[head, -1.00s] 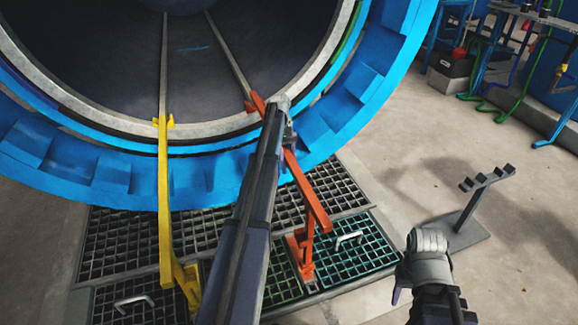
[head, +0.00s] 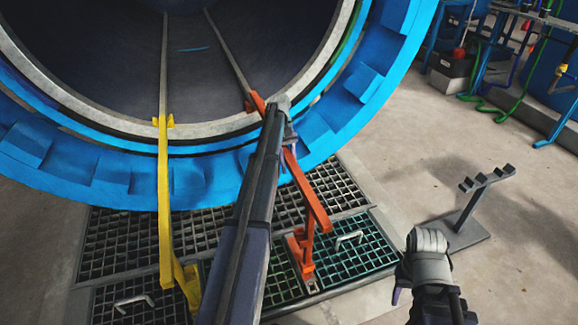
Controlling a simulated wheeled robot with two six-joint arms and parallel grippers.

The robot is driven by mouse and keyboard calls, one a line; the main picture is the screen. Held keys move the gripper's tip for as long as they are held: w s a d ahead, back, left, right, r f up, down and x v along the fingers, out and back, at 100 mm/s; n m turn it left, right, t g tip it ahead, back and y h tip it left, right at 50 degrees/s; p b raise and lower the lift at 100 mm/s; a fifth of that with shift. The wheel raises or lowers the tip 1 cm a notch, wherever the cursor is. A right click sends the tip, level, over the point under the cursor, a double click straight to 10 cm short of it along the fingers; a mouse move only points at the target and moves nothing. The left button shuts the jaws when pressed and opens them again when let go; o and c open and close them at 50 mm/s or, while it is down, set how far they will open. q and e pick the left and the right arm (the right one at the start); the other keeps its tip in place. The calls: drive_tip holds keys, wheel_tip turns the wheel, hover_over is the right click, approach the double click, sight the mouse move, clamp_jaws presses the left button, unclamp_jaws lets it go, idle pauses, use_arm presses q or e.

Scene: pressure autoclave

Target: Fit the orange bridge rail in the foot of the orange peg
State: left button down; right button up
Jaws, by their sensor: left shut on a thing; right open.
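The orange bridge rail (head: 310,196) slopes from the rim of the autoclave mouth down toward the floor. Its upper end (head: 256,103) is at the rim, by the right track inside the vessel. Its lower end is at the top of an orange post with a foot (head: 304,258) on the grating; I cannot tell whether they are seated together. My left gripper (head: 290,138) is shut on the rail near its upper part, and my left arm hides some of it. My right gripper (head: 402,284) is at the lower right, open and empty, away from the rail.
A yellow rail (head: 163,200) runs from the rim to a yellow foot (head: 189,285) at left. The blue autoclave ring (head: 112,176) fills the upper left. A grey stand (head: 468,208) is at right. Floor grates (head: 120,243) have white handles. The right floor is mostly clear.

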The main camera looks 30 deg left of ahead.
use_arm(q)
drive_tip(key=shift+f+b, duration=1.15)
drive_tip(key=shift+b, duration=0.05)
idle(0.6)
drive_tip(key=shift+r, duration=0.15)
idle(0.4)
drive_tip(key=shift+r+p, duration=1.3)
drive_tip(key=shift+p, duration=0.15)
drive_tip(key=shift+f, duration=0.2)
drive_tip(key=shift+f+b, duration=0.35)
drive_tip(key=shift+b, duration=0.2)
drive_tip(key=shift+f+b, duration=0.9)
drive_tip(key=shift+b, duration=0.1)
idle(0.6)
drive_tip(key=shift+r, duration=0.15)
drive_tip(key=shift+r+p, duration=0.5)
drive_tip(key=shift+p, duration=0.2)
drive_tip(key=shift+s+d, duration=0.1)
drive_tip(key=shift+d, duration=0.05)
idle(0.9)
